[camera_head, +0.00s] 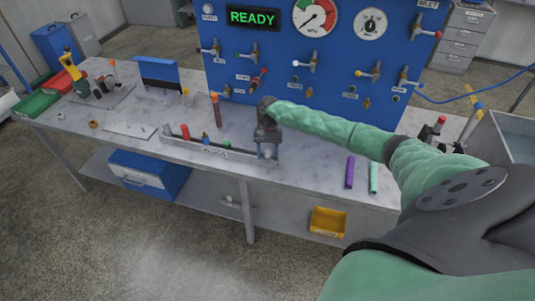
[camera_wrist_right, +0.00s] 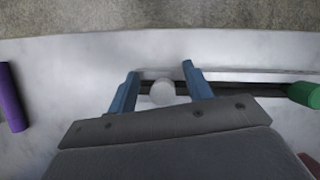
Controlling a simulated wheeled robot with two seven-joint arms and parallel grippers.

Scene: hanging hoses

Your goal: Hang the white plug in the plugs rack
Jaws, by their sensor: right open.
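The white plug (camera_head: 267,154) shows at the rack's right end, below my right gripper (camera_head: 267,150). In the right wrist view, the round white plug top (camera_wrist_right: 162,92) lies between the two blue fingers of my right gripper (camera_wrist_right: 160,70). The fingers are open, with gaps on both sides of it. The plug's lower part is hidden, so I cannot tell how deep it sits. My left gripper is out of view.
A purple cylinder (camera_head: 350,172) and a teal cylinder (camera_head: 373,178) lie on the bench right of the rack. A blue panel (camera_head: 330,70) with gauges and valves rises behind. A green plug (camera_wrist_right: 306,95) stands in the rack beside the gripper.

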